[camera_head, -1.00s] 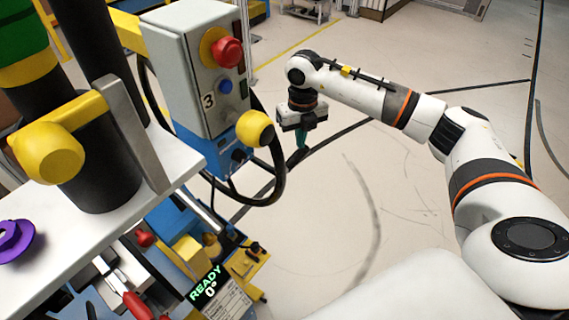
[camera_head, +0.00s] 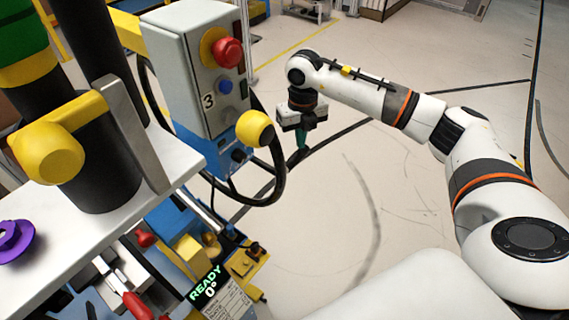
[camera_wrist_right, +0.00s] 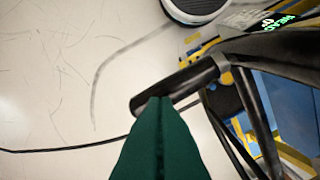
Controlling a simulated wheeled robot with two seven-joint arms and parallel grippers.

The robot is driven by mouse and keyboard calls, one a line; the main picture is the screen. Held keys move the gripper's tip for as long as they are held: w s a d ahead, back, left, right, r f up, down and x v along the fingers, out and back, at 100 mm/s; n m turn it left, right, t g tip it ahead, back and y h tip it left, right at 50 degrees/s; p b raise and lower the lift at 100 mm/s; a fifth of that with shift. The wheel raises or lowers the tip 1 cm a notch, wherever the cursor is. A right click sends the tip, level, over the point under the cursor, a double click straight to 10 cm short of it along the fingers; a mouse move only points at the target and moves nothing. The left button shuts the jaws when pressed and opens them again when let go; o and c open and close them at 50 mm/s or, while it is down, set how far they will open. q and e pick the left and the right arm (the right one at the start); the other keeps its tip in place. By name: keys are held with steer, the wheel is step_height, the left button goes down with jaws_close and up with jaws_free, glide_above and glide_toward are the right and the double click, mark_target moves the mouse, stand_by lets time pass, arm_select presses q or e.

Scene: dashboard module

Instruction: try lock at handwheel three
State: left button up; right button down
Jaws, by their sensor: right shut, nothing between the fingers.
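A grey and blue control box (camera_head: 200,75) marked 3 stands left of centre in the head view. A dark curved rim (camera_head: 279,185), seen nearly edge-on, and a yellow ball knob (camera_head: 255,130) are at its lower right. My right gripper (camera_head: 301,149) points down, shut and empty, just right of that rim. In the right wrist view, its green fingers (camera_wrist_right: 158,103) are together in front of a dark cylindrical bar (camera_wrist_right: 178,84) joined to a dark frame (camera_wrist_right: 285,50). I cannot tell whether they touch it. My left gripper is out of view.
A red button (camera_head: 228,52) and a blue button (camera_head: 225,87) are on the box. A display (camera_head: 206,287) reads READY 0°. A white shelf (camera_head: 95,225) with a large yellow knob (camera_head: 52,153) fills the left. Open floor lies right of the box.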

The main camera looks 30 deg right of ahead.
steer(key=shift+f+b, duration=0.65)
steer(key=shift+f, duration=0.2)
steer(key=shift+s+f, duration=0.2)
steer(key=shift+f, duration=0.05)
stand_by(0.6)
steer(key=shift+r, duration=0.1)
steer(key=shift+w+r+p, duration=0.2)
steer(key=shift+r+p, duration=0.5)
steer(key=shift+r, duration=0.25)
step_height(320, 180, up, 6)
steer(key=p, duration=0.3)
steer(key=shift+p, duration=0.3)
